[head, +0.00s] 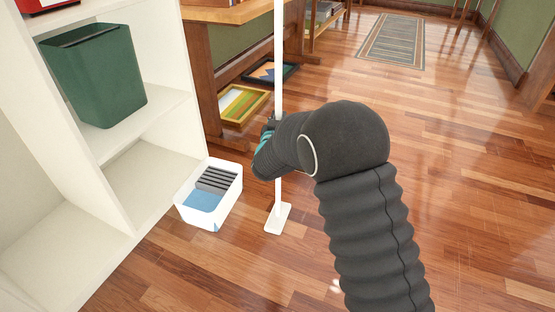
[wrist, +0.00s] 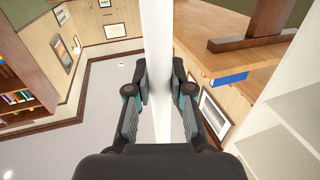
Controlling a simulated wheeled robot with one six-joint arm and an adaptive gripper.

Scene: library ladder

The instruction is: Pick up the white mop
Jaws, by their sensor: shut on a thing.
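The white mop has a long thin upright handle (head: 279,60) and a small flat white head (head: 278,218) at floor level in the head view. My gripper (head: 267,150) is at the lower part of the handle, mostly hidden behind my dark arm. In the wrist view the handle (wrist: 158,60) runs between the two fingers of my gripper (wrist: 159,105), which are shut on it. I cannot tell whether the mop head touches the floor.
A white bucket (head: 232,212) with a grey grate and blue inside stands left of the mop head. A white shelf (head: 145,125) holds a green bin (head: 98,75). Framed pictures (head: 243,104) lean under a wooden table (head: 225,14). Floor on the right is clear up to a rug (head: 392,40).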

